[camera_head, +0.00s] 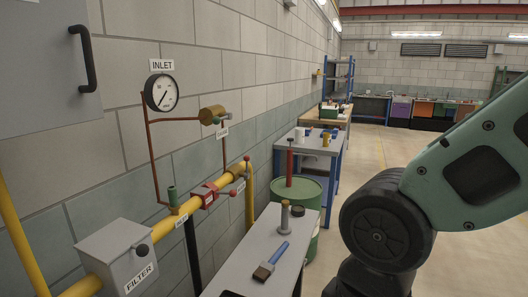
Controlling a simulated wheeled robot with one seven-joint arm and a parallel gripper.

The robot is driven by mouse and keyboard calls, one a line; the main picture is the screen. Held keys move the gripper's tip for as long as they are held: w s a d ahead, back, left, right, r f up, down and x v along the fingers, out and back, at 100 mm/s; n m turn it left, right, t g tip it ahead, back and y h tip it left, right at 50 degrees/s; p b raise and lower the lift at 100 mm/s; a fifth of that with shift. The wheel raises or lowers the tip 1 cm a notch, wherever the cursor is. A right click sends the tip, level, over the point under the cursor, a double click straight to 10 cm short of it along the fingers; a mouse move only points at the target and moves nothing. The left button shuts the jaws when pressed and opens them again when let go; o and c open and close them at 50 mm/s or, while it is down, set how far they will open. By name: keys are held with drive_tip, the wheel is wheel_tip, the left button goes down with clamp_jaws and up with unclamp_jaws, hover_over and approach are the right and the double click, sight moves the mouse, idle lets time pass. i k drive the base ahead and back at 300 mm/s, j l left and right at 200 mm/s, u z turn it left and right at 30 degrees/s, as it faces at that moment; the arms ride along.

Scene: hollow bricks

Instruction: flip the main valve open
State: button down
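A yellow pipe (150,232) runs along the block wall on the left. A red valve-like fitting (205,195) sits on it, right of a small green fitting (172,197). Small levers with red ball ends (247,159) stand near the pipe's right part. White labels hang by the pipe, too small to read, so I cannot tell for sure which part is the main valve or how its handle is set. A round gauge (161,92) under an INLET sign is above. My arm fills the right side; my gripper is not in view.
A grey bench (240,265) with a brush (271,262) and a small post-like object (285,217) stands below the pipe. A grey filter box (119,257) is at lower left. A green drum (305,194) stands behind the bench. Open floor lies beyond.

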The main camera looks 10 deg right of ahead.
sight(246, 158)
drive_tip(key=i+l, duration=0.45)
drive_tip(key=i, duration=0.15)
drive_tip(key=i+l, duration=0.4)
drive_tip(key=i, duration=0.25)
drive_tip(key=i+l, duration=0.45)
drive_tip(key=i, duration=0.15)
